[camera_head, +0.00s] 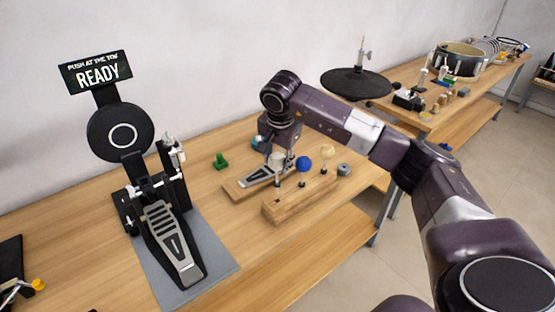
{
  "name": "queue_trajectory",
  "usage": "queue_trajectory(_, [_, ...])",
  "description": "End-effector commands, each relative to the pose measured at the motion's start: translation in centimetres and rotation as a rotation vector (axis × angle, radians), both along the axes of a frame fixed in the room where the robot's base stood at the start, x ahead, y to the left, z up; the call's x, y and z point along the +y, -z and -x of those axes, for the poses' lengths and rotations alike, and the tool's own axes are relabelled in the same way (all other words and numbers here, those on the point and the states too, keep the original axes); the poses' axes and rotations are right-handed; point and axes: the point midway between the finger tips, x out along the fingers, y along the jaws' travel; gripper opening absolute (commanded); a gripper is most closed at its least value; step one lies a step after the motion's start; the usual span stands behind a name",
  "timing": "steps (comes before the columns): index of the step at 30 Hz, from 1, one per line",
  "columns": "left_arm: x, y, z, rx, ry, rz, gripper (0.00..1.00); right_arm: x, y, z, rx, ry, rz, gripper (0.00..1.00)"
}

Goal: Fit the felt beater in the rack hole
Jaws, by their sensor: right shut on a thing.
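The wooden rack (290,211) lies on the near part of the bench, right of centre. A blue ball-headed beater (304,164) and a cream-headed beater (327,153) stand upright in it. My right gripper (278,154) points down above the rack's left end. It is shut on a pale-headed beater (276,162), which looks like the felt one. Its thin rod hangs down, roughly upright, over the rack's left end. I cannot tell whether the rod's tip is in the hole or just above or behind it. My left gripper is not in view.
A small pedal (262,177) on a wooden base lies just behind the rack. A large drum pedal (166,235) with a READY sign (97,73) stands on a grey mat at left.

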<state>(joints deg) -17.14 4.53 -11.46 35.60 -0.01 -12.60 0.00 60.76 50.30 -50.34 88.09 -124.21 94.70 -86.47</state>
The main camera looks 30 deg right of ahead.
Motion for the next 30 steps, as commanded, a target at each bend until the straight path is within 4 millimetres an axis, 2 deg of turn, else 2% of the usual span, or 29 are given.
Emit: queue_trajectory(30, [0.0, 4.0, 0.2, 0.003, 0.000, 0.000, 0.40, 0.0, 5.3, 0.0, 0.000, 0.000, 0.000, 0.10])
